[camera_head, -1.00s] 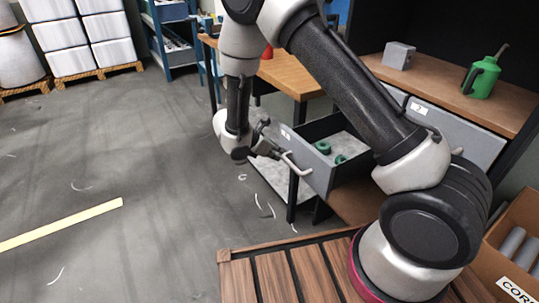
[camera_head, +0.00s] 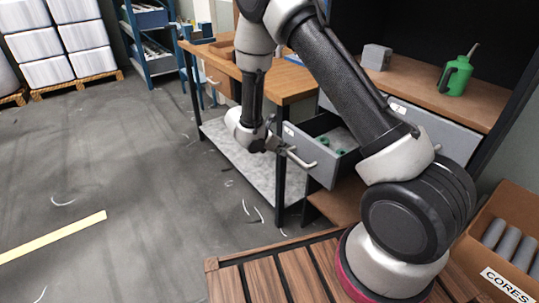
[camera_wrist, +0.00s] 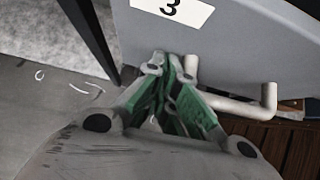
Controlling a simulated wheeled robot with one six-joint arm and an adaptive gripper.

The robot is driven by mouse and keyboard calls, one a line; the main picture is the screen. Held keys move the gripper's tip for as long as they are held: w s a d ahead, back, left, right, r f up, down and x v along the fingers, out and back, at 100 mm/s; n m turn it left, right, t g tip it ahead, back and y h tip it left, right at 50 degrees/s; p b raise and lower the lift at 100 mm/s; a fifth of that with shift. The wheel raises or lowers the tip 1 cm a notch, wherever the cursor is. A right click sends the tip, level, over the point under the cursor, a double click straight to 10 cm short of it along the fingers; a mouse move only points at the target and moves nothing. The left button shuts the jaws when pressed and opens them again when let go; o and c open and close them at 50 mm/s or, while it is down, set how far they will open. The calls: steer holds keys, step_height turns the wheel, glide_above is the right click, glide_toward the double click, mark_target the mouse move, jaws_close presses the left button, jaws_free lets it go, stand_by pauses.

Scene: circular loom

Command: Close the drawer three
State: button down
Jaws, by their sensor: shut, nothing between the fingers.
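Drawer three (camera_head: 309,161) is grey and stands partly open from the workbench, with green ring-shaped parts (camera_head: 323,141) inside. In the wrist view its front (camera_wrist: 235,40) fills the upper right, with a white label "3" (camera_wrist: 172,8). Its pale bar handle (camera_wrist: 238,106) crosses the right side of that view, and shows in the head view too (camera_head: 301,160). My gripper (camera_head: 281,147) is shut and empty, its tips (camera_wrist: 168,65) at the drawer front beside the handle's left end. I cannot tell for sure whether the tips touch the front.
A closed grey drawer (camera_head: 440,128) is at right, below a wooden shelf with a green oil can (camera_head: 456,76) and a grey block (camera_head: 376,57). A cardboard box of cores (camera_head: 490,268) is at lower right. A wooden table (camera_head: 285,83) stands behind. Floor at left is clear.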

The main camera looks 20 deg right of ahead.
glide_toward(319, 131)
steer(key=s+d+f, duration=0.1)
steer(key=f, duration=0.1)
steer(key=s+d+f, duration=0.1)
steer(key=d+f, duration=0.1)
steer(key=shift+s+d+f, duration=0.1)
steer(key=shift+s+d, duration=0.1)
steer(key=shift+w+d, duration=0.15)
steer(key=shift+d, duration=0.25)
